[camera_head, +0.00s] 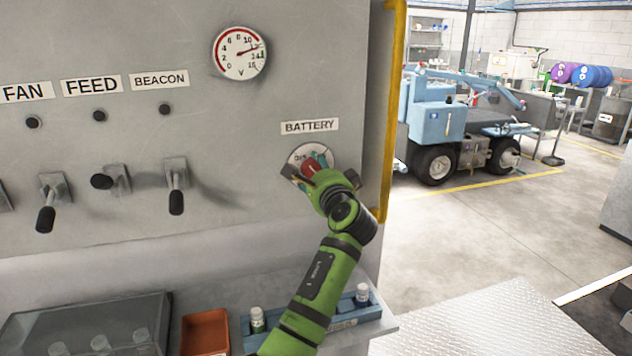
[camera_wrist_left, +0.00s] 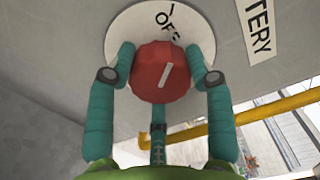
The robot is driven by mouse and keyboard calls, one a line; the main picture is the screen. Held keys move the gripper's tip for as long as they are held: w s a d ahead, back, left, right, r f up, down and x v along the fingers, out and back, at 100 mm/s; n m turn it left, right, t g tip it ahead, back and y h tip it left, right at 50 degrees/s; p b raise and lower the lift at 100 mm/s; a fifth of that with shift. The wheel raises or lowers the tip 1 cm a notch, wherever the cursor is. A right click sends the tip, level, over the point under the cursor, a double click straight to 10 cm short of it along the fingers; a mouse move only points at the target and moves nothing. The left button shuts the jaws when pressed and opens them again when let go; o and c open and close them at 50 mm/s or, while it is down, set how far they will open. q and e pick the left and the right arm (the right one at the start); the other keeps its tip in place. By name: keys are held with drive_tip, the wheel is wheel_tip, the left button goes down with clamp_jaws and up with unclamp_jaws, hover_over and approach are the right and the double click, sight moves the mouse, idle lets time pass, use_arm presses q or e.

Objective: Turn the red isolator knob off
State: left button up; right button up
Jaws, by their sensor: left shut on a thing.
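The red isolator knob (camera_head: 310,167) sits on a round white dial plate (camera_head: 299,157) under the BATTERY label (camera_head: 310,126) on the grey panel. In the left wrist view the knob (camera_wrist_left: 158,72) shows a white line mark on its face, tilted a little off the picture's vertical. The word OFF (camera_wrist_left: 167,24) is partly visible on the plate above it. My left gripper (camera_wrist_left: 160,75) is shut on the knob, with teal fingers on both sides of it and another below. My right gripper is not in view.
Toggle levers (camera_head: 175,187) and a voltage gauge (camera_head: 240,53) are on the panel to the left. A yellow rail (camera_head: 394,110) runs along the panel's right edge. Below are a blue tray (camera_head: 372,310) with bottles and a red-brown bin (camera_head: 205,332).

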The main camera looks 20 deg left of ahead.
use_arm(q)
drive_tip(key=shift+a+r+n+b, duration=0.15)
drive_tip(key=shift+n+b, duration=0.2)
drive_tip(key=shift+n, duration=0.25)
drive_tip(key=o, duration=1.2)
drive_tip(key=shift+c, duration=0.2)
drive_tip(key=shift+s+a, duration=0.1)
drive_tip(key=shift+s+d, duration=0.15)
drive_tip(key=shift+d, duration=0.2)
drive_tip(key=v, duration=1.1)
drive_tip(key=shift+s, duration=0.25)
